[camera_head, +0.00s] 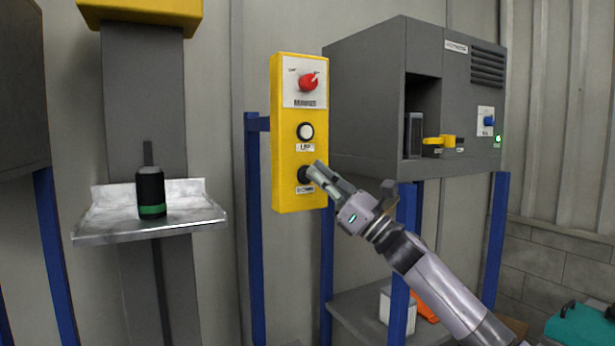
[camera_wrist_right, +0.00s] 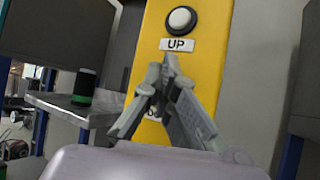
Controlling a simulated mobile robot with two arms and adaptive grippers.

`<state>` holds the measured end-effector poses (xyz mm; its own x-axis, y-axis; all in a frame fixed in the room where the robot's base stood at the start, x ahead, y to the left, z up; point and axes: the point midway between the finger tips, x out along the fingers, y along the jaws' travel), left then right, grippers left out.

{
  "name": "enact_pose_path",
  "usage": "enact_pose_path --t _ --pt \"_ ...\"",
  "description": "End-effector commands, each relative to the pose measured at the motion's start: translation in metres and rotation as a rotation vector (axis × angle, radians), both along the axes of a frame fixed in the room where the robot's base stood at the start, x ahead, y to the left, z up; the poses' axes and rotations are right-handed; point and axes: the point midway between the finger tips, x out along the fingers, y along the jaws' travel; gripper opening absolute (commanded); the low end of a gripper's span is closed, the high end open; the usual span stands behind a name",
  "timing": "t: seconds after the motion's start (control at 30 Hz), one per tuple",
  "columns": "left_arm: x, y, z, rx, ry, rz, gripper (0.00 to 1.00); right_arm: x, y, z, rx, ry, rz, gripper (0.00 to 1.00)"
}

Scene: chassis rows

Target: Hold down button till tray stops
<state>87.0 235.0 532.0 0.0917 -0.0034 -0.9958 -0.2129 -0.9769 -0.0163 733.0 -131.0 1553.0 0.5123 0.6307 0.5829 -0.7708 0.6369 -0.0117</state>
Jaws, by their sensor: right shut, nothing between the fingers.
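In the right wrist view the shut fingers (camera_wrist_right: 165,75) hide most of the lower button, under the UP button (camera_wrist_right: 181,20). The metal tray (camera_head: 105,230) stands at the left on a grey column, with a black and green cylinder (camera_head: 151,192) upright on it. My left gripper is not in view.
A grey cabinet (camera_head: 365,100) with a yellow handle (camera_head: 440,141) and a blue knob (camera_head: 489,121) stands right of the box on blue legs. A shelf below holds a white container (camera_head: 397,312). A teal case (camera_head: 580,325) is at the lower right.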

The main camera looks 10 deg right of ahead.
Motion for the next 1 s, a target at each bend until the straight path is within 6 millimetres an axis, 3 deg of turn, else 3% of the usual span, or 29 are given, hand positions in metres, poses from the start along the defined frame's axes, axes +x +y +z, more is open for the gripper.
enact_pose_path --t 1.0 --pt "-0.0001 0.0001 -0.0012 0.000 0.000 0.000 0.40 0.0074 0.0028 0.0002 0.000 0.000 0.000 0.00"
